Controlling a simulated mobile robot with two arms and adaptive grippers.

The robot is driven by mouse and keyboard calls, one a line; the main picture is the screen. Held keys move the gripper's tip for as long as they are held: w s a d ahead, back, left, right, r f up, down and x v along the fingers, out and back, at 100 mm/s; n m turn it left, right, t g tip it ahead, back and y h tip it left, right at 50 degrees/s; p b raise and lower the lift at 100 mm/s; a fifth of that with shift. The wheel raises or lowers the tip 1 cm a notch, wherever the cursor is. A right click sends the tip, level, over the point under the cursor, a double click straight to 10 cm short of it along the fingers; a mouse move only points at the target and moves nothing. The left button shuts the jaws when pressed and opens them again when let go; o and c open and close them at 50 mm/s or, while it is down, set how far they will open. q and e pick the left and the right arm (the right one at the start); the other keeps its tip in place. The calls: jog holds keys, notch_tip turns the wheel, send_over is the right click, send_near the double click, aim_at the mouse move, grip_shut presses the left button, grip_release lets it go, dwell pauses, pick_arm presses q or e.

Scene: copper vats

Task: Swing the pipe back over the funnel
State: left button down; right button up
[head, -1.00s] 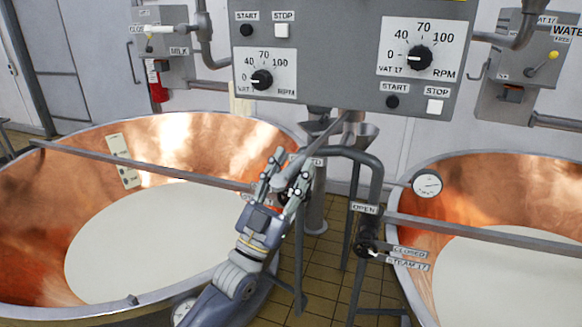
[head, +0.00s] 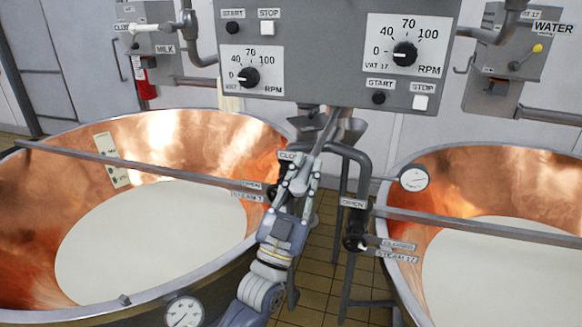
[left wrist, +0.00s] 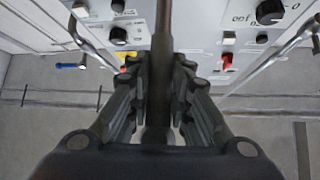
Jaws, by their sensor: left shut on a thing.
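The grey pipe (head: 331,128) comes forward from under the control panel, just left of the funnel's visible part in the head view. My left gripper (head: 300,172) is shut on the pipe near its front end, with a finger on each side. In the left wrist view the pipe (left wrist: 163,55) runs straight up between the fingers of the gripper (left wrist: 160,85). The metal funnel (head: 353,129) stands behind the pipe, which partly hides it. I cannot tell where the pipe's outlet lies over it. My right gripper is not in view.
A copper vat (head: 205,137) of white liquid stands at left, another (head: 480,160) at right. A bent steam pipe with a valve (head: 355,242) stands right of my gripper. The control panel (head: 320,55) hangs above. Tiled floor shows between the vats.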

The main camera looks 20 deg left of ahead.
pick_arm(q)
jog(key=shift+d+f, duration=0.1)
jog(key=shift+d, duration=0.05)
jog(key=c, duration=1.4)
grip_release()
jog(key=shift+c, duration=0.2)
jog(key=v, duration=1.2)
